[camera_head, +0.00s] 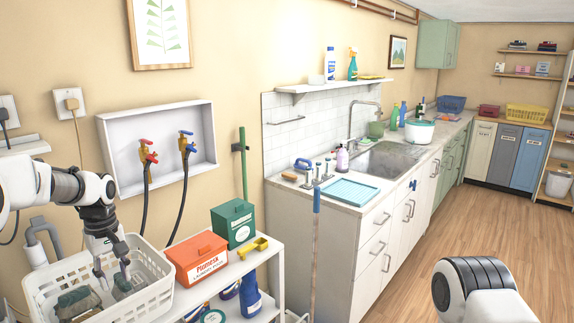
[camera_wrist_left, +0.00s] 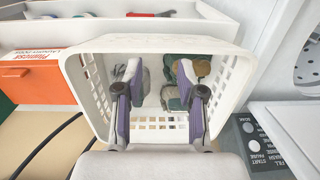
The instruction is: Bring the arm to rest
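My left gripper (camera_head: 111,272) points down into the white slotted basket (camera_head: 158,304) at the lower left of the head view. In the left wrist view, its two purple-padded fingers (camera_wrist_left: 160,105) stand apart over the basket (camera_wrist_left: 230,75), with nothing clasped between them. Grey-green items (camera_head: 78,302) lie in the basket, and they also show in the left wrist view (camera_wrist_left: 175,97), partly hidden by a finger. Only a white and black part of my right arm shows at the lower right of the head view; its gripper is out of frame.
An orange box (camera_head: 195,260), a green box (camera_head: 233,222) and a yellow scoop (camera_head: 253,248) stand on a white shelf beside the basket. Taps with hoses (camera_head: 148,155) are on the wall behind. A panel with buttons (camera_wrist_left: 262,145) lies beside the basket. The wooden floor (camera_head: 430,245) is clear.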

